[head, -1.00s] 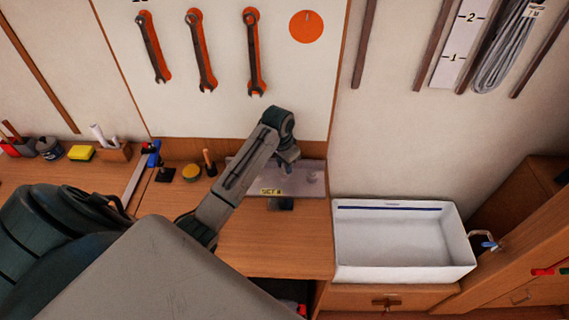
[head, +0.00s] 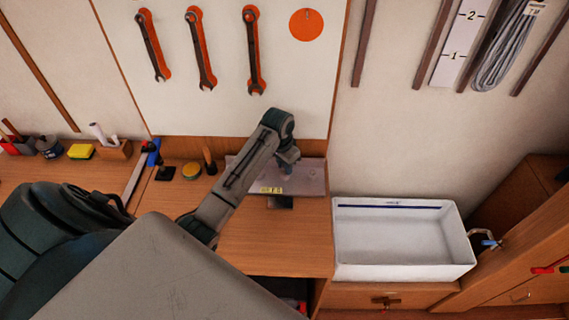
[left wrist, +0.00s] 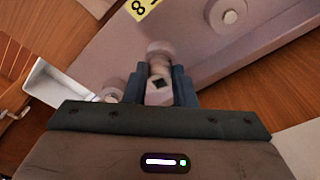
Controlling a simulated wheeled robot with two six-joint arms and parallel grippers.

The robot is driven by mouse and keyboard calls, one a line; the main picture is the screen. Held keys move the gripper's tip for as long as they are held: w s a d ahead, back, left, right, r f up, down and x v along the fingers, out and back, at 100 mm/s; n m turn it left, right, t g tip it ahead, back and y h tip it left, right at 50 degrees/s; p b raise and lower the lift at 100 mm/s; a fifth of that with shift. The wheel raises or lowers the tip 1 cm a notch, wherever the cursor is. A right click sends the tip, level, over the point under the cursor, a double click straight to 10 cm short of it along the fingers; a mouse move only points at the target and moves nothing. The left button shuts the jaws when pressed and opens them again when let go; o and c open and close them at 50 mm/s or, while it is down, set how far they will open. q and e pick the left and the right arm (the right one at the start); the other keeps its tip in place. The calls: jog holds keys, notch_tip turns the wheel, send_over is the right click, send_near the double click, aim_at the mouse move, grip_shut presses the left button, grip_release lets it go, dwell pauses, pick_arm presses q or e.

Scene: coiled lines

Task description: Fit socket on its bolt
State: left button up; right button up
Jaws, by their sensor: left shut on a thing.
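My left gripper (head: 287,172) is over the pale metal plate (head: 313,182) at the back of the bench. In the left wrist view the left gripper (left wrist: 161,88) is shut on a small pale socket (left wrist: 159,97) with a dark square hole in its end. A round pale part (left wrist: 158,50) shows just beyond the socket, in line with it; I cannot tell whether they touch or whether the socket is on a bolt. Another bolt (left wrist: 229,15) stands on the plate at upper right, and a round piece (left wrist: 112,89) lies at left. My right gripper is out of view.
A yellow label (head: 271,190) is on the plate's front, with a dark block (head: 281,203) below. A white open bin (head: 400,265) stands to the right. The bench front is clear.

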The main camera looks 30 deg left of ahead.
pick_arm(q)
jog(key=o, duration=1.4)
jog(key=shift+c, duration=0.2)
jog(key=shift+r, duration=2.5)
